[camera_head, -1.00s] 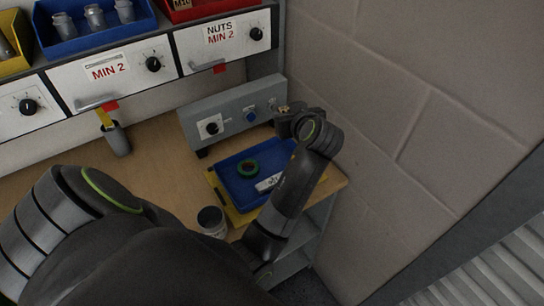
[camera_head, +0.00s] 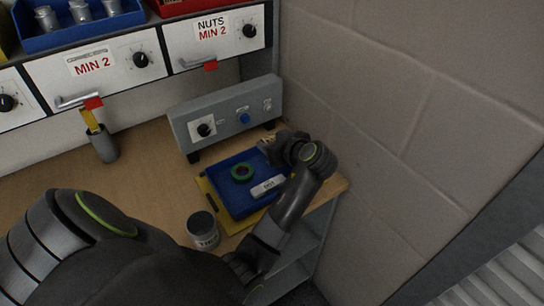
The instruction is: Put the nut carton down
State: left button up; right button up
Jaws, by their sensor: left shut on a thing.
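My left gripper (camera_head: 272,149) is shut, just above the far right edge of the blue tray (camera_head: 222,203), near the grey control box. The nut carton is in its jaws but mostly hidden by the gripper and wrist; I cannot make out its shape. The blue tray lies on a yellow mat (camera_head: 209,190) on the wooden bench. In it are a green ring (camera_head: 242,172) and a white piece with dark lettering (camera_head: 267,187). My right gripper is not in view.
A grey control box (camera_head: 222,118) with knobs stands behind the tray. An open grey can (camera_head: 203,230) stands left of the tray. A dark holder (camera_head: 104,144) is farther left. A block wall (camera_head: 400,130) closes the right side.

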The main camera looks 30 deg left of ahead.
pick_arm(q)
notch_tip(320, 180, down, 4)
jog(key=b, duration=0.3)
jog(key=shift+r, duration=0.3)
jog(key=o, duration=1.1)
jog(key=shift+r, duration=0.1)
